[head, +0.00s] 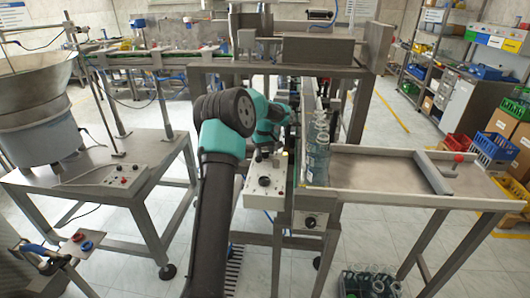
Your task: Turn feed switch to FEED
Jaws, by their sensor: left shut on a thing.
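A small white control box (256,199) with a dark round knob and small buttons stands at the centre of the head view, left of the conveyor. My left gripper (268,155) is at the upper edge of this box, at the end of my teal and black arm. Its jaws are shut on what looks like the feed switch; the switch is mostly hidden by the gripper, and its setting and lettering are too small to read.
Clear bottles (317,160) stand close to the right of the box. A second panel with a knob (310,222) sits below. A steel table (385,175) extends right. The bowl feeder (38,120) and another button box (118,180) are on the left table.

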